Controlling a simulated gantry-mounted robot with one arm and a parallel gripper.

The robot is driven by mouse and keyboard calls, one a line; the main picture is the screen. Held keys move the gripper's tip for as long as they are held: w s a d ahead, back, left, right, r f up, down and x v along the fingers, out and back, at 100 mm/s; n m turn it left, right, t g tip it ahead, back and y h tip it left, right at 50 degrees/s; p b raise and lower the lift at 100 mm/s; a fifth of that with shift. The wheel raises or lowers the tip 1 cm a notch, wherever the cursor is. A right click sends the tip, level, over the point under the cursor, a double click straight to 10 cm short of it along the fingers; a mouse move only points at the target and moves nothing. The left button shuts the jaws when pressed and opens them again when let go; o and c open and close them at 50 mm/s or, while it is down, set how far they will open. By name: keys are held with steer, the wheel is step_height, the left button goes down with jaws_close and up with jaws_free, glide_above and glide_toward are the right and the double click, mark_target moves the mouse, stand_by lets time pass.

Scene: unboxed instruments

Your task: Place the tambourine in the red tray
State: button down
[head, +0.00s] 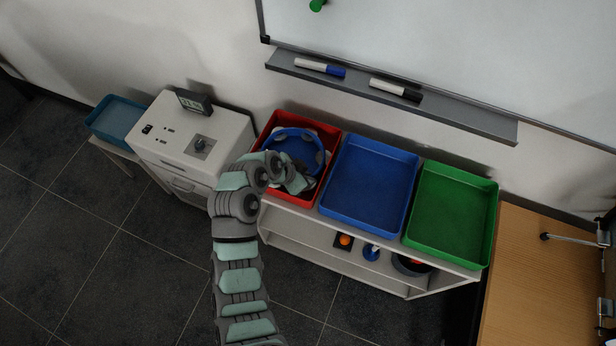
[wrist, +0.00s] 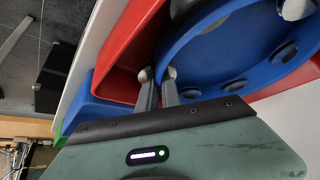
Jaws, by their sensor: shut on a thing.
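The blue tambourine (head: 296,140) is at the red tray (head: 271,121) in the head view, within or just above its walls. It is a round blue piece with grey jingles around its rim. In the wrist view the tambourine (wrist: 215,65) fills the upper right, with the red tray (wrist: 127,45) behind it. My gripper (wrist: 158,76) is shut on the tambourine's rim. In the head view my gripper (head: 298,182) is over the near side of the red tray. I cannot tell whether the tambourine touches the tray's floor.
An empty blue tray (head: 368,182) and an empty green tray (head: 450,213) stand to the right on the same white shelf (head: 335,265). A white cabinet (head: 190,140) stands to the left. A whiteboard ledge (head: 390,95) juts from the wall behind. A wooden table (head: 545,275) is at the right.

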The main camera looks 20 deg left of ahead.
steer(key=c, duration=1.8)
jaws_free()
